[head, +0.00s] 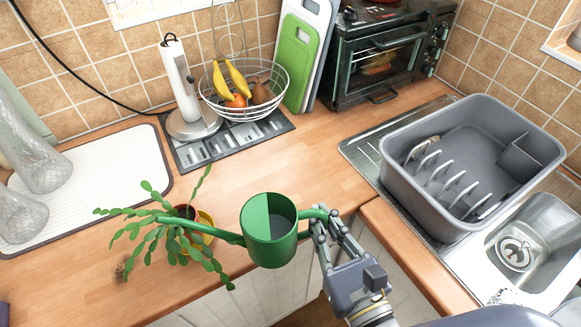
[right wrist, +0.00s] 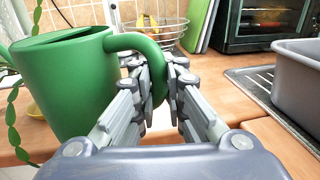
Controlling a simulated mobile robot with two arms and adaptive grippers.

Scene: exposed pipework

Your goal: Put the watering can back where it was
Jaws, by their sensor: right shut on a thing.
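The green watering can (head: 270,229) is held in the air in front of the counter's front edge, with its spout pointing left across the potted plant (head: 180,238). My right gripper (head: 320,222) is shut on the can's handle. In the right wrist view the can (right wrist: 65,85) hangs upright to the left of the fingers (right wrist: 160,85), which close around the handle. My left gripper is not in view.
A grey dish rack (head: 470,165) stands on the drainer by the sink (head: 535,245). A wire fruit basket (head: 243,92), a paper towel holder (head: 186,90) and a toaster oven (head: 375,60) line the back. Glass vases (head: 30,150) stand left on a white mat (head: 105,180). The middle counter is clear.

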